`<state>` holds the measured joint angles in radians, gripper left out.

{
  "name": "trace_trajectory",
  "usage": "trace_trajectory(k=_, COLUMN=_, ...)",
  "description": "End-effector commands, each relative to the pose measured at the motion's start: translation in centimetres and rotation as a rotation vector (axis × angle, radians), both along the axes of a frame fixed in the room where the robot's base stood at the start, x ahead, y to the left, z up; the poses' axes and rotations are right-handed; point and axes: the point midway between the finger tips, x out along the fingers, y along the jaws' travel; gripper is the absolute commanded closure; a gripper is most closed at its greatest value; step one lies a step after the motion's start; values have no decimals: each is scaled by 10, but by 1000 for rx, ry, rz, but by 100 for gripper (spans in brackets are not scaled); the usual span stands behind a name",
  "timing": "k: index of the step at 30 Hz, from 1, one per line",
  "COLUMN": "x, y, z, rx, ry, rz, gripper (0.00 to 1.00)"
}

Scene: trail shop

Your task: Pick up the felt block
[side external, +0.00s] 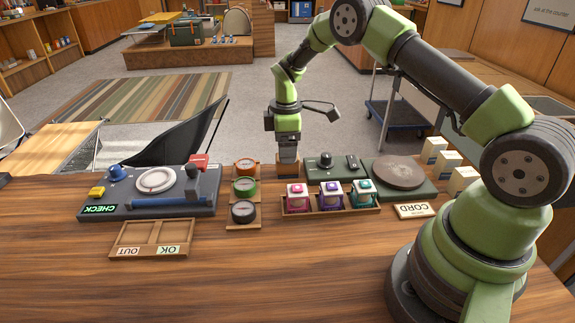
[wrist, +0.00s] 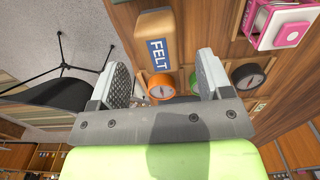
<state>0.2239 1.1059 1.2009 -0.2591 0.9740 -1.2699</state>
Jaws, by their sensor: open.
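The felt block (wrist: 157,25) is a tan wooden block with a blue label reading FELT, seen at the top centre of the wrist view. In the side view its brown body (side external: 288,168) stands at the table's far edge, directly below my gripper (side external: 287,152). In the wrist view my gripper (wrist: 163,62) is open, with one grey ridged finger on each side of the block's line. The block lies between or just beyond the fingertips; I cannot tell whether they touch it. Nothing is held.
Left of the block stands a rack of round gauges (side external: 244,186). The grey check station (side external: 150,205) is farther left. The front table is clear.

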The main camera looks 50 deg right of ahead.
Motion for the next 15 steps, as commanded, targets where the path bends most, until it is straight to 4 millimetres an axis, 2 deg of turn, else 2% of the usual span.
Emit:
trace_trajectory(k=7, x=-3, y=-2, z=-38, rx=1, ry=4, rz=-2, gripper=28)
trace_trajectory(k=15, x=-2, y=-2, z=-44, rx=0, ry=0, rz=-2, gripper=28)
